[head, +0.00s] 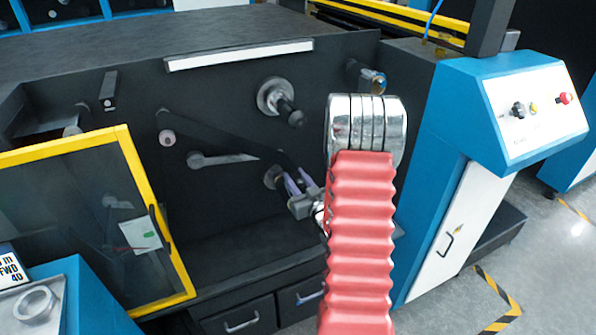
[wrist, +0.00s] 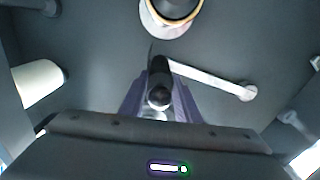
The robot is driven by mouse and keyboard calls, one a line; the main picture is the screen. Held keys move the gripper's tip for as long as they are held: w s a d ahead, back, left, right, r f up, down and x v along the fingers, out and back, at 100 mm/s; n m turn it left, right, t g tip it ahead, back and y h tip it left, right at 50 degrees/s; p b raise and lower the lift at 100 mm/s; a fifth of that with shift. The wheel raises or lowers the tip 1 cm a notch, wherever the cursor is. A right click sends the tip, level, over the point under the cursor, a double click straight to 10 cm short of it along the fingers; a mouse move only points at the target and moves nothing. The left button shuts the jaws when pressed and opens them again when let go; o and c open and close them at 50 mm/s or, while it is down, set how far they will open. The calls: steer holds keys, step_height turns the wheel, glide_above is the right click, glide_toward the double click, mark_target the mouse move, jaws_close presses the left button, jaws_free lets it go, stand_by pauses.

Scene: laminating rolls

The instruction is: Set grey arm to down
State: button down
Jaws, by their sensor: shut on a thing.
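The grey arm (head: 225,158) is a slim bar on the dark machine panel. In the head view its rounded left end is clear, and it runs nearly level to the right until a dark bar hides it. It also shows in the wrist view (wrist: 215,80), slanting to a rounded end at right. My gripper (head: 297,186) is at the panel near the arm's right side, partly hidden by my own red sleeve. In the wrist view its purple fingers (wrist: 158,98) are closed around a dark handle (wrist: 158,78), which appears to be at the arm's near end.
A round roll end (head: 274,96) with a black knob projects above my gripper. A yellow-framed clear guard (head: 130,150) stands at left. A blue control cabinet (head: 445,190) stands at right. Drawers (head: 240,318) lie below.

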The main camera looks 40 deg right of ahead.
steer(key=shift+w+a+f+m, duration=0.1)
steer(key=shift+a+f+m, duration=0.25)
steer(key=shift+f, duration=0.65)
steer(key=shift+w+a+f+m, duration=0.1)
steer(key=shift+a+f+m, duration=0.1)
steer(key=shift+f+m, duration=0.55)
steer(key=shift+a+f+m, duration=0.2)
steer(key=shift+a+f, duration=0.05)
steer(key=shift+f, duration=0.95)
steer(key=c, duration=1.6)
jaws_free()
steer(key=shift+c, duration=0.2)
steer(key=v, duration=1.3)
steer(key=shift+s+a, duration=0.15)
steer(key=shift+s, duration=0.2)
steer(key=shift+f, duration=0.1)
